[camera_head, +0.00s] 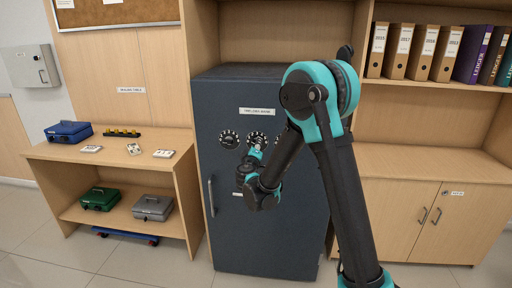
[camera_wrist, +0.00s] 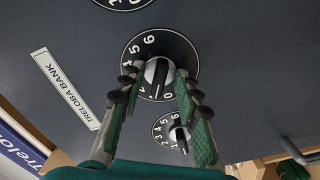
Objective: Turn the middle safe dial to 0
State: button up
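The dark safe (camera_head: 225,95) stands in the middle of the head view with a row of dials on its door. The middle dial (camera_head: 257,136) has my gripper (camera_head: 256,152) right at it. In the wrist view the middle dial's black knob (camera_wrist: 158,71) lies between the fingertips of my gripper (camera_wrist: 160,74). The fingers straddle the knob, with a small gap seeming to show on each side. The knob's white mark points down in the picture, close to the 0 and slightly left of it. The fingers hide some of the numbers.
The left dial (camera_head: 229,139) is clear; my arm partly hides the right side of the door. Another dial (camera_wrist: 180,132) sits below the middle one in the wrist view. The safe handle (camera_head: 211,195) is at the left. A table (camera_head: 45,152) and a cabinet (camera_head: 400,200) flank the safe.

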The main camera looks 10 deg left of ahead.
grip_shut()
dwell(0.5)
jog(key=shift+n, duration=2.9)
grip_release()
